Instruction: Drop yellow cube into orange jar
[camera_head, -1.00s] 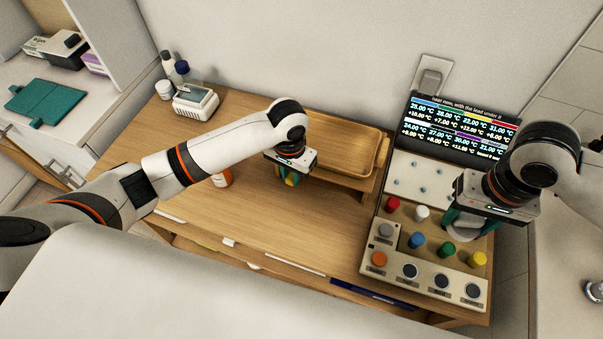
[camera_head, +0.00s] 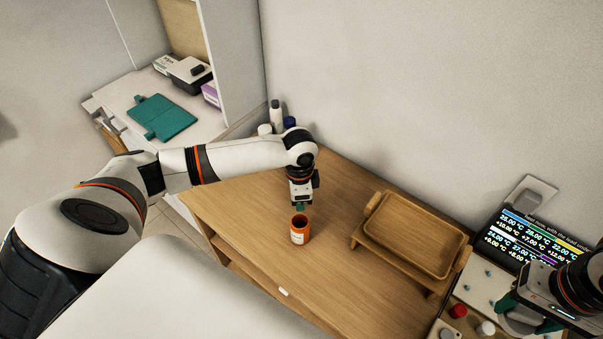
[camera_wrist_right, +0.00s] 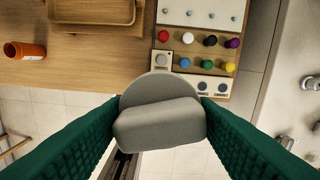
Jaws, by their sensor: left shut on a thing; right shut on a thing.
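The orange jar (camera_head: 299,236) stands upright and open on the wooden table, with a white label. It also shows at the left edge of the right wrist view (camera_wrist_right: 28,51). My left gripper (camera_head: 300,207) points down just above the jar's mouth. The yellow cube, seen in its jaws earlier, is hidden now behind the fingers or jar rim. My right gripper (camera_head: 522,318) is at the lower right by the panel, shut on a grey rounded piece (camera_wrist_right: 160,122) between its green fingers.
A wooden tray (camera_head: 375,240) on a stand is right of the jar. The button panel (camera_head: 470,290) and display (camera_head: 530,248) are at the right. Bottles (camera_head: 275,112) stand behind my left arm.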

